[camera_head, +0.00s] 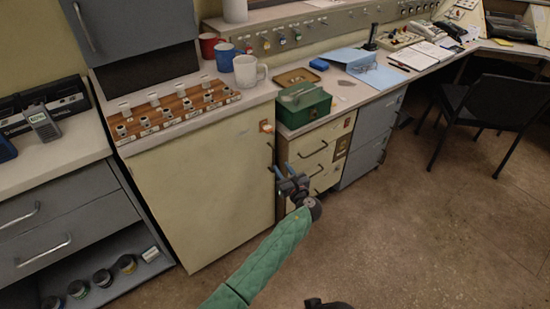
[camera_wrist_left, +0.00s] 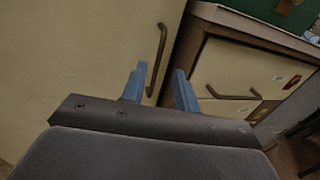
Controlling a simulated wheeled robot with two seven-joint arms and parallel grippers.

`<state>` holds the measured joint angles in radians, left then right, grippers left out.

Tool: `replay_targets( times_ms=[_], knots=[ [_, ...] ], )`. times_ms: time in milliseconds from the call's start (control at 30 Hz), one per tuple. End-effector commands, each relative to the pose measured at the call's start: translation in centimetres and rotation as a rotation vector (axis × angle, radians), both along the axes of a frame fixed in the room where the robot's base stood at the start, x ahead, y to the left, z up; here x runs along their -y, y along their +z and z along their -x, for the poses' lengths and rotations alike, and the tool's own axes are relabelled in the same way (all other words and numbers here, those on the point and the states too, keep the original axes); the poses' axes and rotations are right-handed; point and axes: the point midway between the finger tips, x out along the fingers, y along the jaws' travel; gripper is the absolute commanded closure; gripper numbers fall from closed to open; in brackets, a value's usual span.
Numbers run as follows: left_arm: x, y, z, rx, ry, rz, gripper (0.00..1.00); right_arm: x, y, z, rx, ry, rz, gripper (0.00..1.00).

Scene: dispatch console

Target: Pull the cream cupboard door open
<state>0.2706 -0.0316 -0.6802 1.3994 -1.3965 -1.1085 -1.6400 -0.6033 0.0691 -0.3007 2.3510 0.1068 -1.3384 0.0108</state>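The cream cupboard door (camera_head: 205,185) is closed, under the counter that holds the rack of stamps. Its dark bar handle (camera_head: 270,155) is upright near the door's right edge. The handle also shows in the left wrist view (camera_wrist_left: 161,50). My left gripper (camera_head: 280,169) is open, with its blue fingers close to the handle's lower end. In the left wrist view, my left gripper (camera_wrist_left: 160,70) has its fingers on either side of the handle's line. I cannot tell whether they reach around it or touch it. My right gripper is not clearly in view.
Right of the door stands a cream drawer unit (camera_head: 322,150) with handles, bearing a green box (camera_head: 303,104). A grey drawer unit (camera_head: 75,225) is at left. A black chair (camera_head: 492,103) stands at right. The brown floor (camera_head: 420,225) in front is clear.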

Motion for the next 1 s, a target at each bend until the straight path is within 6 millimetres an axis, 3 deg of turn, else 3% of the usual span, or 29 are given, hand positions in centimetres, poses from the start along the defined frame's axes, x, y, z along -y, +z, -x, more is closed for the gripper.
replay_targets(
  times_ms=[500,900,1000],
  knots=[
    [-2.7,0.1,-6.0,0.002,0.0,0.004,0.7,1.1,1.1,0.3,-0.025,-0.007,0.026,0.65],
    [-3.1,0.0,-6.6,0.001,0.0,0.005,0.7,1.3,1.1,0.4,-0.031,-0.007,0.03,0.65],
    [-3.1,0.0,-6.6,0.001,0.0,0.005,0.88,1.2,1.1,0.4,-0.031,-0.007,0.03,0.65]
  ],
)
